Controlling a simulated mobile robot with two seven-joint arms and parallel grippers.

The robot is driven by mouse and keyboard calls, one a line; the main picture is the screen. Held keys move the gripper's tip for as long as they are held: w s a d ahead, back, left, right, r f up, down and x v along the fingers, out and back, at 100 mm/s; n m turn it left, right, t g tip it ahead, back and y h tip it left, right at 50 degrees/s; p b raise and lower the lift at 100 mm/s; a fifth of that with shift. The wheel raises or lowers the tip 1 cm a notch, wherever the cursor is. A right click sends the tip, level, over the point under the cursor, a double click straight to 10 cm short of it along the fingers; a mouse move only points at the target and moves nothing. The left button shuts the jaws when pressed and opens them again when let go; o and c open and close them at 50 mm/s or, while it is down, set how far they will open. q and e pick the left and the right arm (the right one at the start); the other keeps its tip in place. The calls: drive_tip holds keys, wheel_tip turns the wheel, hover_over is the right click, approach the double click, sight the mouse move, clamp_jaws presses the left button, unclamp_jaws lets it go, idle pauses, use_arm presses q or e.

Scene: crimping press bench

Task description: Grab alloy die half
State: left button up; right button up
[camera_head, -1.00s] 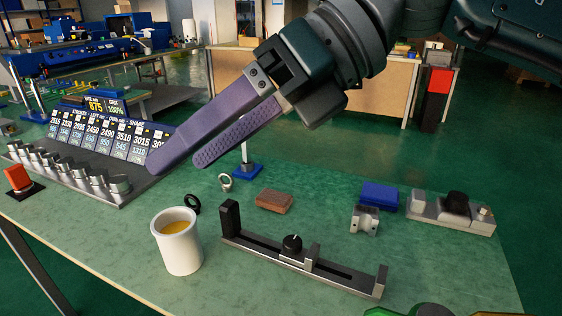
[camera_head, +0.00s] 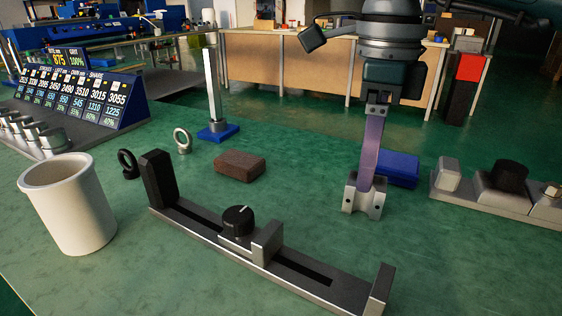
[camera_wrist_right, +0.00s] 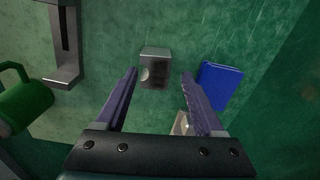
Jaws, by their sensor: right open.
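The alloy die half (camera_head: 362,203) is a small silver-grey block with a notched top, resting on the green bench top. In the right wrist view the alloy die half (camera_wrist_right: 155,67) lies between and just beyond the fingertips, with gaps on both sides. My right gripper (camera_head: 368,182) points down at it, and one purple finger overlaps its top in the head view. In the wrist view my right gripper (camera_wrist_right: 160,74) is open and empty. Contact with the block cannot be told. My left gripper is not in view.
A blue block (camera_head: 398,169) sits close behind the die half. A slotted slide fixture (camera_head: 212,229) lies in front-left, a grey metal fixture (camera_head: 480,196) at right. A brown block (camera_head: 239,166) and white cup (camera_head: 71,212) are left. A green mug (camera_wrist_right: 25,105) shows in the wrist view.

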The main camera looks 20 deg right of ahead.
sight(364, 195)
wheel_tip(364, 195, down, 4)
drive_tip(key=shift+s+r+b, duration=0.1)
drive_tip(key=shift+s+b, duration=0.05)
drive_tip(key=shift+b, duration=0.15)
drive_tip(key=shift+d, duration=0.1)
clamp_jaws()
idle(0.5)
